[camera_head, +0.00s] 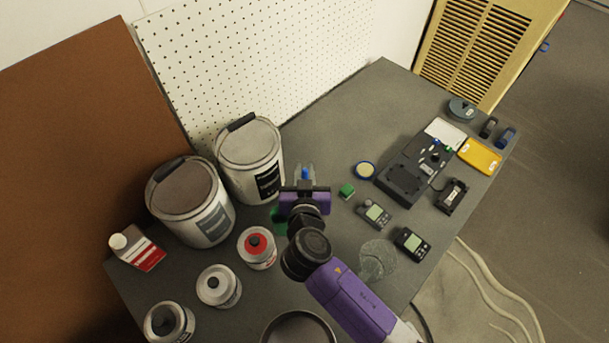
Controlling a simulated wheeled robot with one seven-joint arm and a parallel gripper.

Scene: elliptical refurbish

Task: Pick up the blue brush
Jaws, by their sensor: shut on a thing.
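My gripper (305,168), purple and black with pale fingers, is over the grey table, just right of the second large paint can. It is shut on a small blue thing, which looks like the blue brush (305,174). Only a bit of blue shows between the fingers; the rest is hidden by the gripper. I cannot tell whether it touches the tabletop.
Large paint cans (250,155) stand left of my gripper. Smaller cans (257,247) are at the front left. Pegboard (260,60) stands behind the table (335,110).

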